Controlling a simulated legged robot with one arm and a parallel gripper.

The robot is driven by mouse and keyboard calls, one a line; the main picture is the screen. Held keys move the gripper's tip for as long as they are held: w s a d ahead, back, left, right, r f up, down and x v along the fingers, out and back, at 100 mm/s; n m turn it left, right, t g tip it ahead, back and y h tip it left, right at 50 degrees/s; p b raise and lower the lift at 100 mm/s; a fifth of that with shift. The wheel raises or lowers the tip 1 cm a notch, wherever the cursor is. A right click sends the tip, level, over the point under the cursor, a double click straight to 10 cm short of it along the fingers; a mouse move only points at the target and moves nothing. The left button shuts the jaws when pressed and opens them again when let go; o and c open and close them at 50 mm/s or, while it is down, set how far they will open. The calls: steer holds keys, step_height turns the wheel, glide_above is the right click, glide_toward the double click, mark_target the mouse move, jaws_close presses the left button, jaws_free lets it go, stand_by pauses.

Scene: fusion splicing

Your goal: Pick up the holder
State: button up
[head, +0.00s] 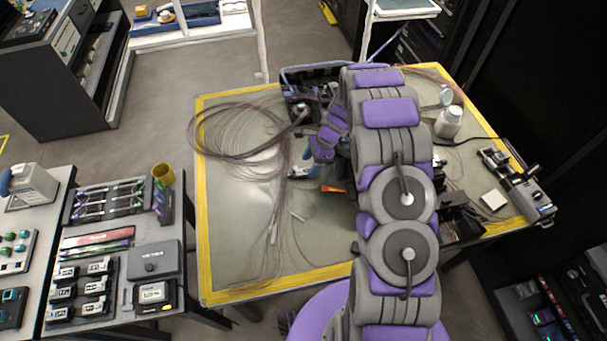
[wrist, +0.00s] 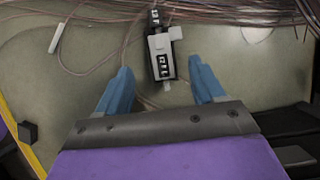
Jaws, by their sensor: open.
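The holder (wrist: 163,58) is a small black and white block with dark marked windows, lying on the mat. In the wrist view it stands lengthwise between the two blue fingers of my gripper (wrist: 159,72), slightly beyond the tips. The fingers are apart on its left and right, and nothing is held between them. In the head view, a blue finger (head: 312,163) shows at the left of my arm. A small pale and dark piece there (head: 299,172) looks like the holder. My arm hides much of the area around it.
Loose fibre cables (head: 235,140) coil over the table (head: 225,225) left of my arm and run past the holder. A white bottle (head: 448,122) and a splicer-like device (head: 530,195) stand on the right. The table's front left is mostly clear.

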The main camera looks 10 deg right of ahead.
mark_target(305, 171)
steer(key=b+x, duration=0.1)
steer(key=x, duration=0.3)
steer(key=shift+w+a, duration=0.1)
steer(key=shift+w, duration=0.1)
steer(key=c, duration=1.2)
